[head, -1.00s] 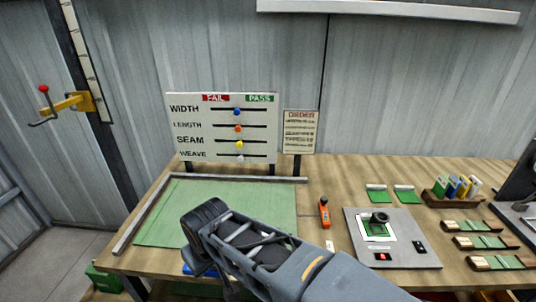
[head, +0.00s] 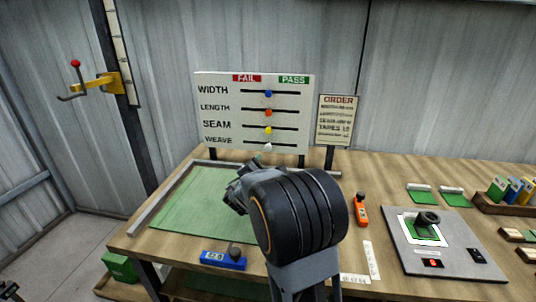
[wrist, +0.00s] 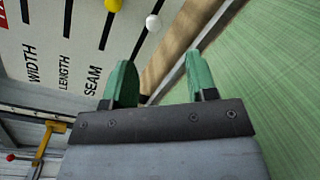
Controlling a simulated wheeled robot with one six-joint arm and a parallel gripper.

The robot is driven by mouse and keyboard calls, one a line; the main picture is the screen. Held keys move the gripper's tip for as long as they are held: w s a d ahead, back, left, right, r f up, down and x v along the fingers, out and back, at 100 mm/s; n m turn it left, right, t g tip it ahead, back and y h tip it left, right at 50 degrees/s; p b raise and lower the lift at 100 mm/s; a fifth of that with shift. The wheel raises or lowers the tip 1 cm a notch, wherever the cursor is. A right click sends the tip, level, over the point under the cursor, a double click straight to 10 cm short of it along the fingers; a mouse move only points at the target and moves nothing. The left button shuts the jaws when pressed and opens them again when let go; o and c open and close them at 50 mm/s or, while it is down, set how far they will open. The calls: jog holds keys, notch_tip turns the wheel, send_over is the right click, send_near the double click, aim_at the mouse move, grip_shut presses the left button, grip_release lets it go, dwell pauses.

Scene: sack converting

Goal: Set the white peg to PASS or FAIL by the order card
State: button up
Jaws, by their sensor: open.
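The white peg (head: 268,146) sits on the WEAVE slot, the lowest row of the white board (head: 212,84), near the middle of its slot. It also shows in the wrist view (wrist: 153,22), ahead of the fingers. Blue, orange and yellow pegs sit mid-slot above it. FAIL is marked in red at the top left of the board, PASS in green at the top right. The order card (head: 338,119) stands right of the board; its small text is too blurred to read. My gripper (wrist: 162,80) is open with green fingers, empty, short of the white peg.
A green mat (head: 185,205) with a metal rail lies below the board. On the bench are an orange tool (head: 361,210), a grey plate with a magnifier (head: 428,220), and a blue device (head: 222,260). A yellow bracket with a red-knobbed lever (head: 90,85) is at left.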

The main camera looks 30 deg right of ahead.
aim_at(268, 148)
jog(key=shift+n+t, duration=0.6)
jog(key=shift+n, duration=0.2)
jog(key=x, duration=0.5)
jog(key=p+x, duration=0.1)
jog(key=x, duration=0.3)
jog(key=w+a+f+x, duration=0.1)
jog(key=x, duration=0.4)
jog(key=shift+w+d+p, duration=0.2)
jog(key=shift+w+p, duration=0.1)
jog(key=shift+w, duration=0.05)
jog(key=shift+c, duration=0.3)
grip_shut()
